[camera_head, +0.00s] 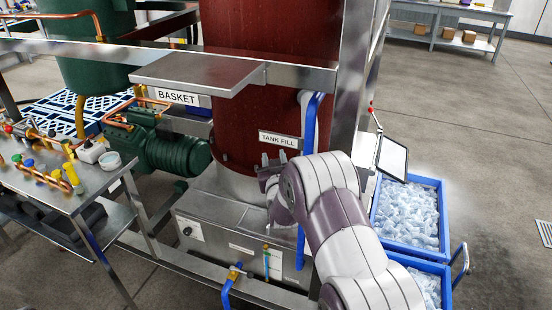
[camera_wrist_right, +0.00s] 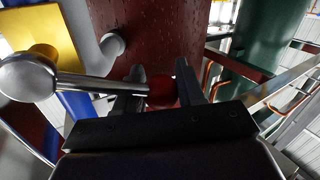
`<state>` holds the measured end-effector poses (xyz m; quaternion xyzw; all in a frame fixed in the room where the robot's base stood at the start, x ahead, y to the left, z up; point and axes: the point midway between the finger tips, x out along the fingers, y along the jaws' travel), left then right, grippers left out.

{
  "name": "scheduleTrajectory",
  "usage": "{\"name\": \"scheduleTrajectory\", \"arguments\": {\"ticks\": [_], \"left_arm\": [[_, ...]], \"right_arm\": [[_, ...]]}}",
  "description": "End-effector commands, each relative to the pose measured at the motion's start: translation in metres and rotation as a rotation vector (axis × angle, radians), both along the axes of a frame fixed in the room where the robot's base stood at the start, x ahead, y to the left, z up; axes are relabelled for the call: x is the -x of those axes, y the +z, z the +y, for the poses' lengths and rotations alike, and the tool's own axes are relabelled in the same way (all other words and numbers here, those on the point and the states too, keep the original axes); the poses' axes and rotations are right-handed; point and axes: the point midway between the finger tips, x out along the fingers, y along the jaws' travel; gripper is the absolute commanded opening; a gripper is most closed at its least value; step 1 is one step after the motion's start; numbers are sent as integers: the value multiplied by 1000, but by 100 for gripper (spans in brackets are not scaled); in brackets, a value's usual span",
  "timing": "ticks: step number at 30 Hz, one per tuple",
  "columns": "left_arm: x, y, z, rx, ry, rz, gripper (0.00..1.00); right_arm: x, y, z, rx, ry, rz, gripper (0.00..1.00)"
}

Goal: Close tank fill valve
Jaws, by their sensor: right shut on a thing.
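The tank fill valve shows in the right wrist view as a yellow body (camera_wrist_right: 32,38) with a metal lever rod (camera_wrist_right: 90,84) running sideways from a round metal end. The lever ends in a red grip (camera_wrist_right: 161,93). My right gripper (camera_wrist_right: 160,88) has its two dark fingers on either side of that red grip and is shut on it. In the head view my right gripper (camera_head: 268,166) is just below the TANK FILL label (camera_head: 278,139), in front of the dark red tank (camera_head: 262,100). My own arm hides the valve there. My left gripper is not in view.
A blue pipe (camera_head: 312,120) runs down beside my right gripper. A steel shelf (camera_head: 200,70) and frame bars are above it. Blue crates of ice (camera_head: 441,190) stand to the right. A metal table (camera_head: 85,195) with fittings is at the left.

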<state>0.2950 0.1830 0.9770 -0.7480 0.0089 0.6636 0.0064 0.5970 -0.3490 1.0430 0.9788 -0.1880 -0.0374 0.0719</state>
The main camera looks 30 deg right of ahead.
Motion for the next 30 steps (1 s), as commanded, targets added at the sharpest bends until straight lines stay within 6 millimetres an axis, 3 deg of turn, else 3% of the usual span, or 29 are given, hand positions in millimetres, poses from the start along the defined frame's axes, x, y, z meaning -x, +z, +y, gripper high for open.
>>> {"name": "scheduleTrajectory", "arguments": {"ticks": [15,30], "left_arm": [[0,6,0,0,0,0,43],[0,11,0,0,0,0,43]], "right_arm": [[-4,-40,7,228,1,296,0],[-2,-57,7,319,3,410,0]]}}
